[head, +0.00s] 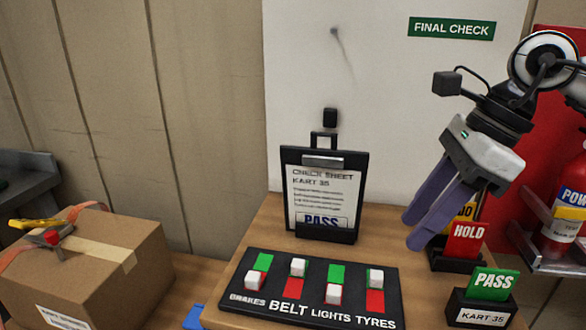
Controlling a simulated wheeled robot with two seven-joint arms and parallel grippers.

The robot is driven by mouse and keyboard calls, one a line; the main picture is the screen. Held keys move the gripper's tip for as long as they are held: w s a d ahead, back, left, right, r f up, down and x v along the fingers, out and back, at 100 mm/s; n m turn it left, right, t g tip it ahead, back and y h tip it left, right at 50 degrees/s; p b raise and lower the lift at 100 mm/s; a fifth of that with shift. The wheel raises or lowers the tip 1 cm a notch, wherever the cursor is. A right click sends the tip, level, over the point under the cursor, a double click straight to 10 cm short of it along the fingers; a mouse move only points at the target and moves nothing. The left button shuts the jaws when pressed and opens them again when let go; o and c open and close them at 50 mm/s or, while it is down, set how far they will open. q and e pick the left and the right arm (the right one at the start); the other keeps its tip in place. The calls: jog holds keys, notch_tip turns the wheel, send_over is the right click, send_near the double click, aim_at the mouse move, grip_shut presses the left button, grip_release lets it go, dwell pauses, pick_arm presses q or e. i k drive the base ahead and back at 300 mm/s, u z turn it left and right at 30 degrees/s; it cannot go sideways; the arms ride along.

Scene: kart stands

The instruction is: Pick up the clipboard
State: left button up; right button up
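The clipboard (283,191) stands upright at the back of the wooden stand (268,225), against the white board. It is dark, with a metal clip at its top and a white check sheet (322,196) marked KART 35 and PASS. A dark holder (327,236) covers its lower edge. My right gripper (416,229) is to the right of the clipboard, apart from it, with its long purple fingers pointing down and left. The two fingers look separated, and nothing shows between their tips. My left gripper is not in view.
A black switch panel (255,308) lies in front of the clipboard. HOLD (466,241) and PASS (492,284) signs stand at the right, near the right gripper. A cardboard box (95,262) is at the left. A fire extinguisher (567,205) is at the far right.

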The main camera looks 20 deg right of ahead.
aim_at(320, 186)
jog(key=k, duration=1)
